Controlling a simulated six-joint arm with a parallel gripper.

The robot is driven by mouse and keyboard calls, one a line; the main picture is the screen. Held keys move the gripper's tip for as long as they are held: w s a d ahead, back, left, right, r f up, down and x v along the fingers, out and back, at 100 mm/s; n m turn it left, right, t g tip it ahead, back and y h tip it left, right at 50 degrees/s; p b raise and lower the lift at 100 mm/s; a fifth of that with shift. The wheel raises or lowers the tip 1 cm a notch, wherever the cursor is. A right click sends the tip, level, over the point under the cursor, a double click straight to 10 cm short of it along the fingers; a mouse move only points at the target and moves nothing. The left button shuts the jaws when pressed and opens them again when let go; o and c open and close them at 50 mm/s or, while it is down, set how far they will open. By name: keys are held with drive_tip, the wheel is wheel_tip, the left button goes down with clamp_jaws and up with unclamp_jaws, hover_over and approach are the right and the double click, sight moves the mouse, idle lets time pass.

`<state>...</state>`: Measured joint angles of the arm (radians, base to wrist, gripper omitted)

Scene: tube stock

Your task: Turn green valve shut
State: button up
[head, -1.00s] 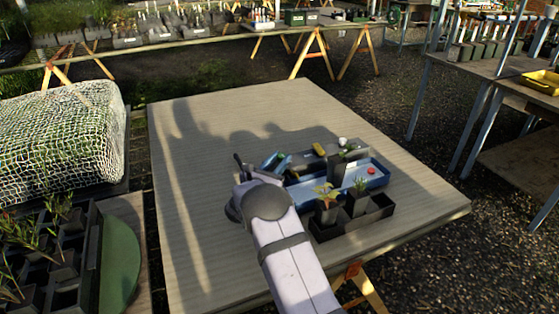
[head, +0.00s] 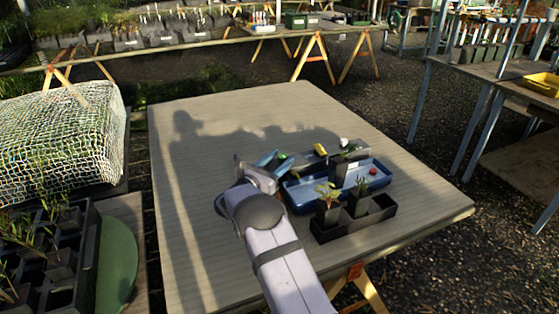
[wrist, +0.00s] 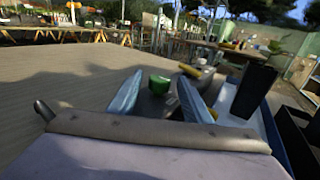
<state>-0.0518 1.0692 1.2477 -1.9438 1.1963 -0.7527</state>
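The green valve (head: 282,157) shows as a small green piece at the left end of the equipment on the table. In the wrist view the green valve (wrist: 159,84) is a short round knob, seen between my two pale blue fingers and beyond them. My gripper (head: 272,160) is open, with its fingertips apart on either side of the valve's line of sight. I see no contact with the valve. In the head view my fingers and wrist partly hide the valve's surroundings.
A yellow handle (head: 320,149) and a red knob (head: 372,171) are nearby. A blue tray (head: 300,200) and a black tray (head: 352,231) with potted seedlings stand to the right. The table (head: 200,240) is clear on the left and behind.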

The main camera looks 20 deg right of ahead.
drive_tip(key=shift+b+v, duration=0.3)
drive_tip(key=shift+v, duration=3.4)
